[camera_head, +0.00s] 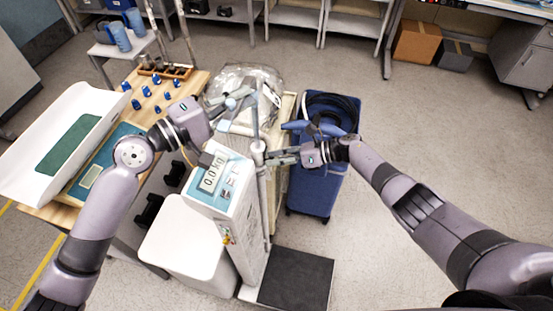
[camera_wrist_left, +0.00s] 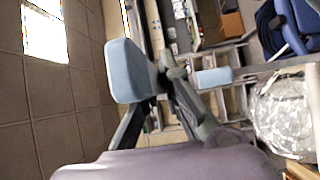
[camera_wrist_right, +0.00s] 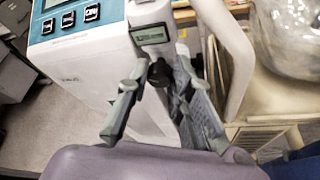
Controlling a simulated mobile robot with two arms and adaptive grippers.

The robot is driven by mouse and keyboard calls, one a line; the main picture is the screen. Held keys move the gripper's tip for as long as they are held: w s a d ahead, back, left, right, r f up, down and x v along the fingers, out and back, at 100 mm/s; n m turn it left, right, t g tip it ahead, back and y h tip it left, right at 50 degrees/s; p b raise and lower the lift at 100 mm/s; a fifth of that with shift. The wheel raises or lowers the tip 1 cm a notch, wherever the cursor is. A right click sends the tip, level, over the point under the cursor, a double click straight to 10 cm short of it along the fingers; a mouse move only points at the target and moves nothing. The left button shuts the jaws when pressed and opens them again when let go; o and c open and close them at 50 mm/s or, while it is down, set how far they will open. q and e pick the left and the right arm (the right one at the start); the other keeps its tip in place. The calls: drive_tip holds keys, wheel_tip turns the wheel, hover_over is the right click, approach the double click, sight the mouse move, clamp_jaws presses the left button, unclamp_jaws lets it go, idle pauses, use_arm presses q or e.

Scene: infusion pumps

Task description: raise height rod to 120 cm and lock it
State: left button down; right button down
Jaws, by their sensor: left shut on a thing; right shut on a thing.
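The white scale (camera_head: 222,190) has a blue-trimmed display and a black foot platform (camera_head: 297,278). Its slim height rod (camera_head: 255,120) stands upright behind the display. My left gripper (camera_head: 236,96) is shut at the rod's upper end, on the light blue headpiece, which also shows in the left wrist view (camera_wrist_left: 130,70). My right gripper (camera_head: 270,156) is shut on the black lock knob (camera_wrist_right: 158,74) on the white column. A small grey readout (camera_wrist_right: 150,36) sits just above the knob; its digits are too small to read. In the head view my right fingers hide the knob.
A blue bin (camera_head: 318,180) with a black hose stands right of the scale. A clear plastic-wrapped item (camera_head: 245,80) lies behind it. A wooden table (camera_head: 190,88) with blue weights and a white baby scale (camera_head: 60,140) is at left. Floor at right is clear.

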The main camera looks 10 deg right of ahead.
drive_tip(key=shift+w+d+m+g, duration=0.1)
drive_tip(key=shift+m+g, duration=0.2)
drive_tip(key=shift+m, duration=0.2)
drive_tip(key=c, duration=1.4)
unclamp_jaws()
drive_tip(key=shift+y, duration=0.3)
drive_tip(key=v, duration=1.2)
